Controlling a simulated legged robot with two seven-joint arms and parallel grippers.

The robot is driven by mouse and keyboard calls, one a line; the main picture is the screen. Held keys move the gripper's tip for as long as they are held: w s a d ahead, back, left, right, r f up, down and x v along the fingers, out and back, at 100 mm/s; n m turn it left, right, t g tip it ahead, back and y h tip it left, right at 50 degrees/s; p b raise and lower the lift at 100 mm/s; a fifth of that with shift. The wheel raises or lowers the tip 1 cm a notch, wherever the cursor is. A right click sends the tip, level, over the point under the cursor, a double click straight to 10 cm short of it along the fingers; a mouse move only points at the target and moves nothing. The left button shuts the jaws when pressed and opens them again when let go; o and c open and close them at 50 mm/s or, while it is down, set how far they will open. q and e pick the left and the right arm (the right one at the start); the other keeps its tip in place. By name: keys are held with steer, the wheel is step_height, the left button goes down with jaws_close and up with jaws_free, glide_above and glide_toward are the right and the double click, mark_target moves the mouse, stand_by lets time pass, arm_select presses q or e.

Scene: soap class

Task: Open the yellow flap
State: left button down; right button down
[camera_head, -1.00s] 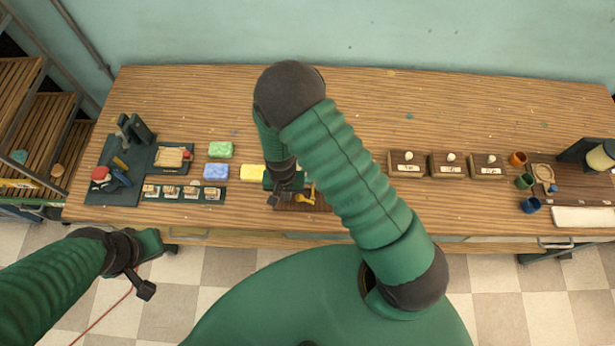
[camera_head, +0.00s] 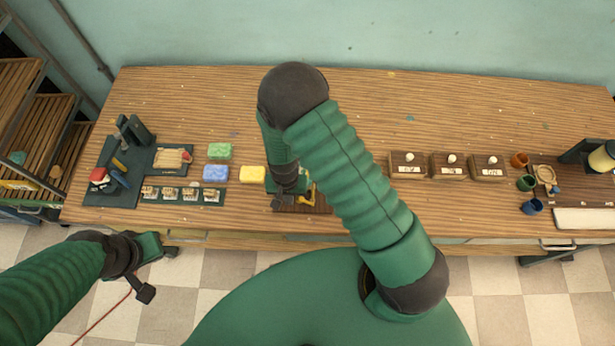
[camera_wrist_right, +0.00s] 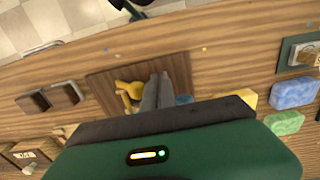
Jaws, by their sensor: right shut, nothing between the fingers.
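The yellow flap (camera_head: 309,196) appears as a small yellow piece on a brown board (camera_head: 312,208) near the table's front edge, partly hidden by my right gripper. In the right wrist view the yellow piece (camera_wrist_right: 130,88) has a rounded, looped shape and sits on the brown board (camera_wrist_right: 108,76). My right gripper (camera_head: 282,203) is shut and empty, over the board just left of the yellow piece. Its fingertips (camera_wrist_right: 158,88) also show right beside the piece in the wrist view; contact cannot be told. My left gripper (camera_head: 158,271) is open and empty in front of the table.
Yellow (camera_head: 252,174), blue (camera_head: 215,173) and green (camera_head: 219,151) blocks lie left of my right gripper. Several small wooden boxes (camera_head: 407,170) and cups (camera_head: 525,183) stand to the right. A dark tool board (camera_head: 112,180) is at far left. The table's back middle is clear.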

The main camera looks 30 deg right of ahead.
steer(key=shift+s+d, duration=0.2)
steer(key=shift+d, duration=0.2)
